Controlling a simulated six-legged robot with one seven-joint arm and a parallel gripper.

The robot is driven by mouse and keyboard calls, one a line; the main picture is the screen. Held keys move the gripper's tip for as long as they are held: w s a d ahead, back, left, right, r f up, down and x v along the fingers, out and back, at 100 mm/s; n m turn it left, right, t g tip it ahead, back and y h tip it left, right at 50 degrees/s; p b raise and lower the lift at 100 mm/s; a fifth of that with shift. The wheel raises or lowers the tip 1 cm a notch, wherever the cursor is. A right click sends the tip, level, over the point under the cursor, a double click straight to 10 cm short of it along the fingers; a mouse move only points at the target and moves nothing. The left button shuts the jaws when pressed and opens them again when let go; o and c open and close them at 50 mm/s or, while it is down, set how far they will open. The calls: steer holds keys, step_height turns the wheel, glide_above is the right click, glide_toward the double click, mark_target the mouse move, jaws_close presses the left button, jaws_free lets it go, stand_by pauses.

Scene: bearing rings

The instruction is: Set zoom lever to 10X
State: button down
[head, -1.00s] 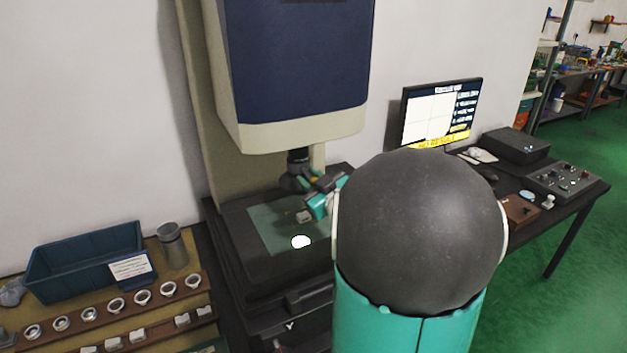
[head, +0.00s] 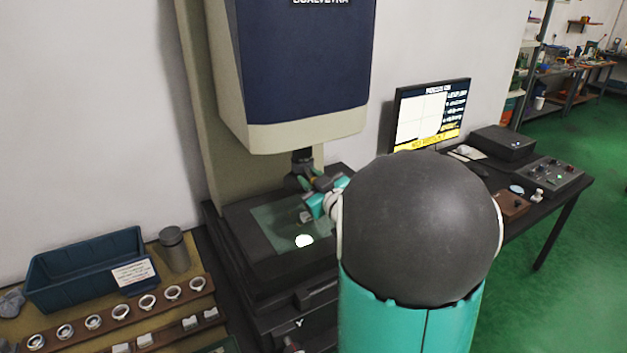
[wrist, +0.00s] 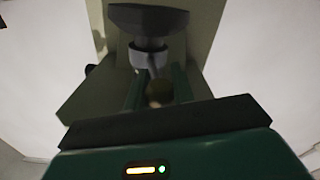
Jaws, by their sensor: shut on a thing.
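The zoom lever sits on the dark lens barrel (head: 302,158) under the cream and navy head of the measuring machine (head: 300,70). In the wrist view the barrel (wrist: 148,55) stands straight ahead, and a lever with a round tan knob (wrist: 159,92) juts toward me. My gripper (head: 313,182) is at the barrel, above the glass stage (head: 262,222). In the wrist view its two green fingers (wrist: 159,88) lie on either side of the knob, shut on it. The zoom markings cannot be read.
A bright round spot (head: 304,241) shows on the stage. A blue bin (head: 85,268), a grey cylinder (head: 174,250) and a rack with several rings (head: 121,312) stand at left. A monitor (head: 430,115) and a control box (head: 545,174) stand at right.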

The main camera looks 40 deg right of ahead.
steer(key=a, duration=0.1)
steer(key=w+a, duration=0.1)
steer(key=shift+w+a+r+n+y, duration=0.15)
steer(key=shift+w+a+n+y, duration=0.05)
steer(key=shift+a+n+y, duration=0.1)
steer(key=shift+w+a, duration=0.45)
stand_by(3.8)
steer(key=c, duration=1.2)
jaws_free()
steer(key=shift+d, duration=0.15)
steer(key=shift+s+d, duration=0.1)
steer(key=shift+s, duration=0.05)
steer(key=shift+f, duration=0.2)
